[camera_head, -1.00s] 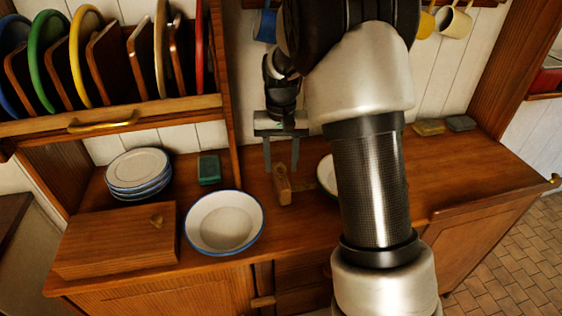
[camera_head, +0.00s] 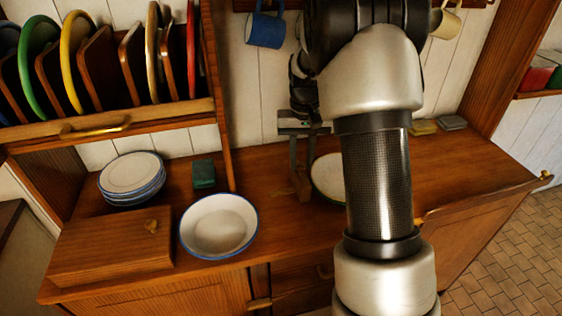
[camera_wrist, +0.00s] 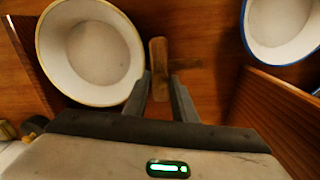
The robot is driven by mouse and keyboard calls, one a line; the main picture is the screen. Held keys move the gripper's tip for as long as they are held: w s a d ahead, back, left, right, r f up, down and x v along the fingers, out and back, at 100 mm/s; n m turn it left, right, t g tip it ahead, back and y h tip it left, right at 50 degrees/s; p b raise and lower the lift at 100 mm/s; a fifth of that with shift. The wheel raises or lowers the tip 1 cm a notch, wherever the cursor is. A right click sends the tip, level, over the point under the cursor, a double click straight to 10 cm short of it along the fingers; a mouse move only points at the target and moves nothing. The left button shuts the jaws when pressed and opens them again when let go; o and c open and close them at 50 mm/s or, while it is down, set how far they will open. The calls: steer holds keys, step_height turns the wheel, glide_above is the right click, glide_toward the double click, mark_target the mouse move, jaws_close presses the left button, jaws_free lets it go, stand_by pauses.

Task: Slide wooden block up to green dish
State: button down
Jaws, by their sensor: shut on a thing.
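The wooden block (camera_head: 301,186) stands on the wooden counter, a brown piece that also shows in the wrist view (camera_wrist: 158,66). My gripper (camera_head: 301,172) is low over the counter and shut on the block, with one finger on each side in the wrist view (camera_wrist: 162,82). A pale dish (camera_head: 326,178) with a yellowish-green rim, likely the green dish, is just right of the block, partly hidden behind my arm. In the wrist view this dish (camera_wrist: 90,52) lies left of the block with a very narrow gap; I cannot tell if they touch.
A blue-rimmed bowl (camera_head: 218,226) is left of my gripper. Further left are a green block (camera_head: 204,173), stacked plates (camera_head: 132,174) and a wooden box (camera_head: 110,246). A plate rack (camera_head: 110,120) stands above. Blue (camera_head: 265,30) and cream (camera_head: 446,22) mugs hang behind.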

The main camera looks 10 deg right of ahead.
steer(key=d, duration=0.2)
steer(key=shift+d, duration=0.3)
steer(key=c, duration=1.5)
jaws_free()
steer(key=shift+o, duration=0.2)
steer(key=shift+r, duration=0.1)
step_height(320, 180, up, 17)
steer(key=p, duration=0.1)
steer(key=shift+r+p, duration=0.15)
steer(key=shift+p, duration=0.15)
